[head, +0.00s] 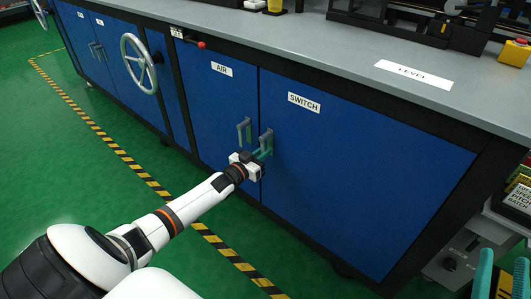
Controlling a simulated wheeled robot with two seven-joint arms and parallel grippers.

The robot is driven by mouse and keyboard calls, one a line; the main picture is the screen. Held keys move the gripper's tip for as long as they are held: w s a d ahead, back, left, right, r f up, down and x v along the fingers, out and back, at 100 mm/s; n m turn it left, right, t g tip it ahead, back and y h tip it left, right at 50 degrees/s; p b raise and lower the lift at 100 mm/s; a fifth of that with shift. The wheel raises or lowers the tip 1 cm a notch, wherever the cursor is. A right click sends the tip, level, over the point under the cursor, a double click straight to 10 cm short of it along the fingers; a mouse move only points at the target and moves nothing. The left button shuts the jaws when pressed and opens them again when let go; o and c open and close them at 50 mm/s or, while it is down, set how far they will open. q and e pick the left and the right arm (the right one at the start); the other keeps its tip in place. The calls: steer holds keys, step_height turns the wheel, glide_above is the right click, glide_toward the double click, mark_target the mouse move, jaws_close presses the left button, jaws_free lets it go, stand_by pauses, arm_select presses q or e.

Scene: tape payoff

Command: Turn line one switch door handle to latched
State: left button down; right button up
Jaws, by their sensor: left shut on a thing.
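The blue switch door (350,165), labelled SWITCH, looks closed in the cabinet front. Its grey handle (268,136) is at the door's left edge and looks roughly upright. My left gripper (263,152) is at this handle, with its teal fingers shut on the lower part. The fingers and gripper body hide part of the handle, so I cannot tell its exact angle. My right gripper (503,277) shows only as two teal fingers at the bottom right corner.
The air door (222,100) is just left, with its own handle (243,128) close beside my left gripper. A handwheel (138,64) and a red-tipped lever (193,42) are further left. Grey equipment (452,262) stands at right. The green floor (90,165) in front is clear.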

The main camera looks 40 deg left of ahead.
arm_select(q)
steer(key=shift+a+m, duration=0.2)
steer(key=shift+m, duration=0.3)
arm_select(e)
steer(key=shift+w+f, duration=0.1)
steer(key=shift+f, duration=0.05)
arm_select(q)
steer(key=c, duration=1.4)
jaws_free()
